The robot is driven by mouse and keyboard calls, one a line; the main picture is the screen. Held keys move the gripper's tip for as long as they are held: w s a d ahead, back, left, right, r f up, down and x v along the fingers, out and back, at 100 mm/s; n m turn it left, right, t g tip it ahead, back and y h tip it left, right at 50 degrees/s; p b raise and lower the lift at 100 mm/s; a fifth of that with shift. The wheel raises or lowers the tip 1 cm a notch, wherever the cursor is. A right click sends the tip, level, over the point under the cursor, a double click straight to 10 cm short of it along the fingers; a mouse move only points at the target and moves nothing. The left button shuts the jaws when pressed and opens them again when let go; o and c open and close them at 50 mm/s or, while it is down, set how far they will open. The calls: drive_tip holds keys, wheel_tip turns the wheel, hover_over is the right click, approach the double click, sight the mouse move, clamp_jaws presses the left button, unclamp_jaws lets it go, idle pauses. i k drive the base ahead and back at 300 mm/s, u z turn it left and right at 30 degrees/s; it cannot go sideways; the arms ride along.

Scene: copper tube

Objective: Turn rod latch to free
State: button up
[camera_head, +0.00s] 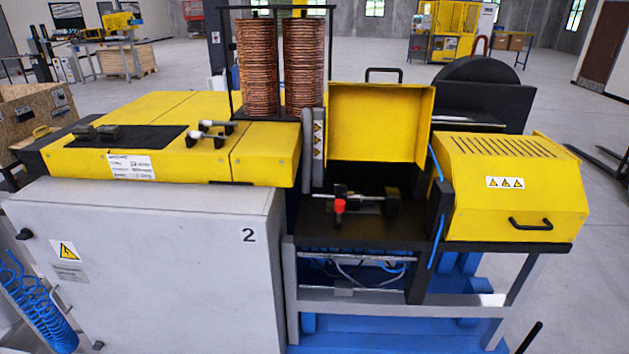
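A machine with yellow covers stands in front of me. In its open middle bay, a metal rod (362,197) lies roughly level across a black plate (320,222). A red knob (339,206) sits at the rod's left part, on its near side. Dark blocks sit around the rod's right part. This rod looks like the rod latch, but it is too small here to tell whether it is locked or free. My gripper is not in view.
A yellow lid (375,122) stands raised behind the bay. A yellow cover with a black handle (530,224) is at the right. A grey cabinet (150,275) fills the front left. Copper coils (257,68) stand behind. Open floor (590,290) shows at the right.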

sight(341, 190)
drive_tip(key=u, duration=0.15)
drive_tip(key=i, duration=1.25)
drive_tip(key=z, duration=0.65)
drive_tip(key=i, duration=0.8)
drive_tip(key=z, duration=0.6)
drive_tip(key=k, duration=0.85)
drive_tip(key=z, duration=0.2)
drive_tip(key=i, duration=0.85)
drive_tip(key=u, duration=0.1)
